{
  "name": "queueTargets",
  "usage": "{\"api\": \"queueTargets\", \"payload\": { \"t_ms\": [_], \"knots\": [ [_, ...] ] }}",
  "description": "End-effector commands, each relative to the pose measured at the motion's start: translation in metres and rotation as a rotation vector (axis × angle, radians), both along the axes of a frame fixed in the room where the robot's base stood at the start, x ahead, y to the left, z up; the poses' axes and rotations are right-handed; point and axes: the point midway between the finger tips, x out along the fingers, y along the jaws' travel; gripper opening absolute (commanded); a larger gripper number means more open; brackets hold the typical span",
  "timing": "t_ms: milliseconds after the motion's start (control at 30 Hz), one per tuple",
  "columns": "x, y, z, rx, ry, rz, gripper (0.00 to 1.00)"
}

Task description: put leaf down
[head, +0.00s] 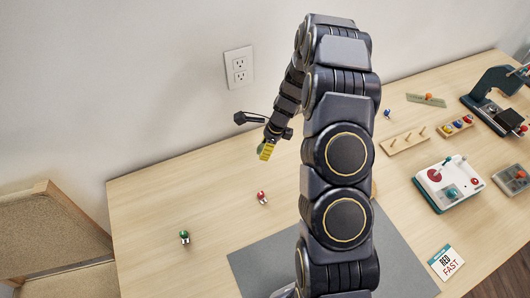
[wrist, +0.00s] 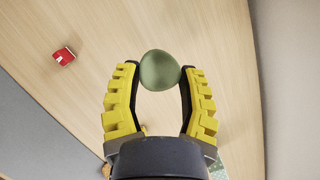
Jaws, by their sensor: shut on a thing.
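My gripper (head: 266,155) is above the far left part of the wooden table, near the wall, with its yellow fingers pointing down. In the wrist view my gripper (wrist: 160,76) is shut on a dull green, smooth, rounded thing (wrist: 158,69) held between the fingertips. I cannot tell from its shape whether it is the leaf. In the head view it is hidden or too small to make out. The table top (head: 150,200) under the gripper is light wood. No part is clearly seen as a separate leaf.
A red-topped small piece (head: 262,197) and a green-topped one (head: 184,237) stand on the table's left. A grey mat (head: 250,265) lies in front. A white device (head: 449,185), a peg rack (head: 405,141) and a sewing machine (head: 497,90) stand right. A chair (head: 50,235) is at left.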

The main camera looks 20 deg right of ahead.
Motion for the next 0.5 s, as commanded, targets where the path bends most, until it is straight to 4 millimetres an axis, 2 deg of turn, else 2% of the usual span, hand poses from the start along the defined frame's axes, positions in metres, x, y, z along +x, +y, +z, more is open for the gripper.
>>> {"api": "queueTargets", "payload": {
  "t_ms": [267, 400, 500],
  "knots": [
    [0.011, -0.003, -0.014, 0.0, 0.001, 0.001, 0.34],
    [0.01, -0.002, -0.036, 0.002, 0.004, 0.002, 0.34],
    [0.01, -0.002, -0.044, 0.001, 0.001, 0.002, 0.34]
  ]
}}
